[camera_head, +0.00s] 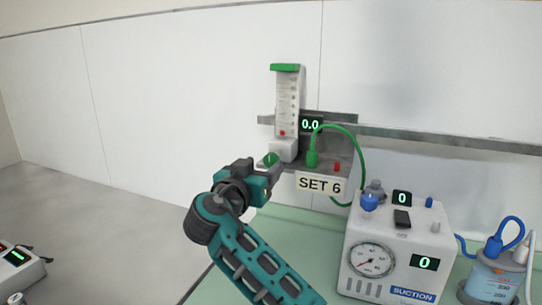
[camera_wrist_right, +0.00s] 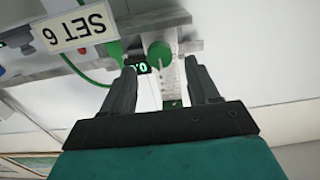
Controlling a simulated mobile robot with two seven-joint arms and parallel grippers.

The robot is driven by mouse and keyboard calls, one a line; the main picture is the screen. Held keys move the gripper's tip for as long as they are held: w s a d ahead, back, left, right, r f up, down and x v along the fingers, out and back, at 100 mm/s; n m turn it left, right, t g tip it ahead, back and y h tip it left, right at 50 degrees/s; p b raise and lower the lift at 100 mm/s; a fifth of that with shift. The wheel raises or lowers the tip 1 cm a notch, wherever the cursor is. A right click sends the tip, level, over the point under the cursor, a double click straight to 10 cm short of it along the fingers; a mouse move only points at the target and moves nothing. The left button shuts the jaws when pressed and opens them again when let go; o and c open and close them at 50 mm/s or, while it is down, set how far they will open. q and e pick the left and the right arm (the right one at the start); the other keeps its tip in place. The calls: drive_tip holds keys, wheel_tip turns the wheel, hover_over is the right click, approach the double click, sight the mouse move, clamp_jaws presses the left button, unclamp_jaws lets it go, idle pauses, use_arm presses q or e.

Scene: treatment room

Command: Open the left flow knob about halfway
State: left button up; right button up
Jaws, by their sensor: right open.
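The flow knob (camera_head: 270,159) is a green round knob at the foot of a clear flowmeter tube (camera_head: 287,105) with a green cap. The red marker sits at the bottom of the tube's scale, and the display (camera_head: 310,125) beside it reads 0.0. My right gripper (camera_head: 271,171) is close in front of the knob and partly overlaps its lower side. In the right wrist view the green knob (camera_wrist_right: 159,52) appears just beyond the gap between the two open fingers (camera_wrist_right: 158,72). I cannot tell whether they touch it. My left gripper is not in view.
A "SET 6" label (camera_head: 319,185) hangs from the rail bracket, with a green hose (camera_head: 356,150) looping right. A white suction unit (camera_head: 398,240) stands on the green counter (camera_head: 290,240) at right, beside a blue-filled jar (camera_head: 491,282). Another device (camera_head: 18,265) is at far left.

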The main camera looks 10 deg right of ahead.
sight(269, 161)
drive_tip(key=x, duration=0.5)
drive_tip(key=shift+w+d+p, duration=0.2)
drive_tip(key=shift+w+p, duration=0.05)
drive_tip(key=shift+p, duration=0.1)
drive_tip(key=shift+c, duration=0.3)
drive_tip(key=c, duration=1)
drive_tip(key=shift+o, duration=0.2)
